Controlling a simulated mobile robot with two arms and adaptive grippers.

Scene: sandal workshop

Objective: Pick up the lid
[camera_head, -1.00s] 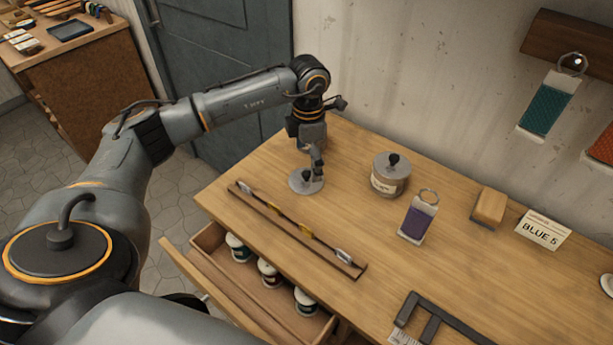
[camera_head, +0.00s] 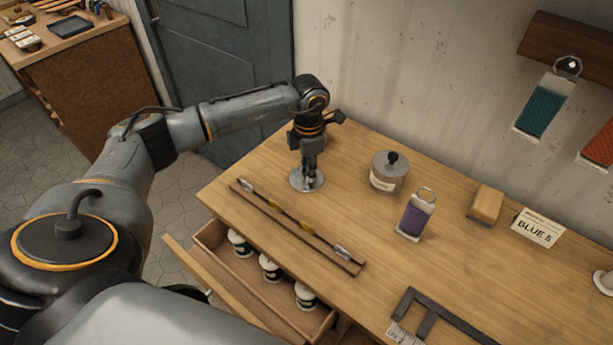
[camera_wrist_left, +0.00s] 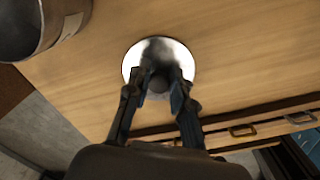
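A round, flat metal lid (camera_head: 296,182) with a dark knob lies on the bench near its back left end; it also shows in the left wrist view (camera_wrist_left: 184,66). My left gripper (camera_head: 309,170) points straight down over it. In the left wrist view, the two fingers of my left gripper (camera_wrist_left: 159,75) stand on either side of the knob, spread apart. Whether they touch the knob I cannot tell. The knob is mostly hidden by the fingers in the head view. My right gripper is not in view.
A lidded jar (camera_head: 384,184) stands right of the lid. In front lies a wooden strip (camera_head: 290,232) with small tools. An open drawer (camera_head: 212,234) holds several small jars. A purple tagged sample (camera_head: 416,216), a wooden block (camera_head: 486,204) and a "BLUE 5" card (camera_head: 538,228) are farther right.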

